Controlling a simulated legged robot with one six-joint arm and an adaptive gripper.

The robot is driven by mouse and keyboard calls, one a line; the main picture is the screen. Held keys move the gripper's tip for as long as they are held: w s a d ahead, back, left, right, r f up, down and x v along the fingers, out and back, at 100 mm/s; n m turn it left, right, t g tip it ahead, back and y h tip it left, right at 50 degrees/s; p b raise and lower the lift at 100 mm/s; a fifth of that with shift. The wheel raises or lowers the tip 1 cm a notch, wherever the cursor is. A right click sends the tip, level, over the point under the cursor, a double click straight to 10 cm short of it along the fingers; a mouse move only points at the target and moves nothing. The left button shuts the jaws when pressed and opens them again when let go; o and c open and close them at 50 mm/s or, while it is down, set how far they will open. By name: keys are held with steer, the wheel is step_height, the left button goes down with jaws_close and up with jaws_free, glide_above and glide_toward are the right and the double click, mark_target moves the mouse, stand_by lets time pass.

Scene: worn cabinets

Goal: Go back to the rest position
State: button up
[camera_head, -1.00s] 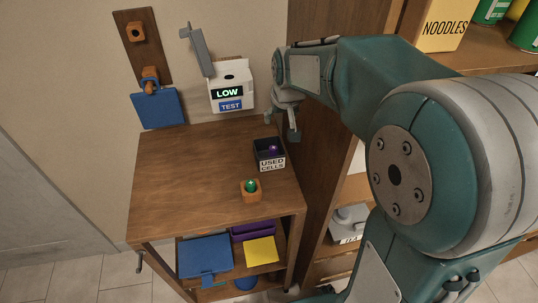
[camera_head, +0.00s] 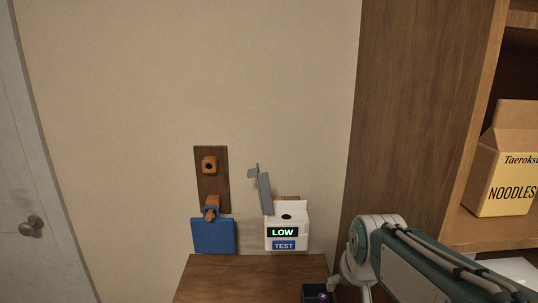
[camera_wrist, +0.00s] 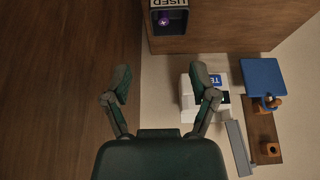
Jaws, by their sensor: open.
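My gripper (camera_wrist: 161,80) is open in the wrist view, with its two fingers spread and nothing between them. In the head view my gripper (camera_head: 351,286) is at the lower right, partly cut off by the bottom edge, beside the dark used-cells box (camera_head: 309,290). The box (camera_wrist: 169,29) also shows at the top of the wrist view, with a purple-topped cell (camera_wrist: 163,21) in it. The white tester (camera_head: 287,217) reads LOW and stands against the wall; in the wrist view the tester (camera_wrist: 187,92) lies partly behind a finger.
A grey lever (camera_head: 265,192) stands above the tester. A blue panel (camera_head: 213,236) hangs from the wooden wall board (camera_head: 209,181). The wooden tabletop (camera_head: 235,280) is cut off below. A tall cabinet side (camera_head: 405,130) and a noodles box (camera_head: 499,175) are at the right.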

steer(key=s, duration=1.5)
steer(key=shift+s+f+t, duration=0.15)
steer(key=shift+s+t, duration=0.05)
steer(key=shift+t, duration=0.2)
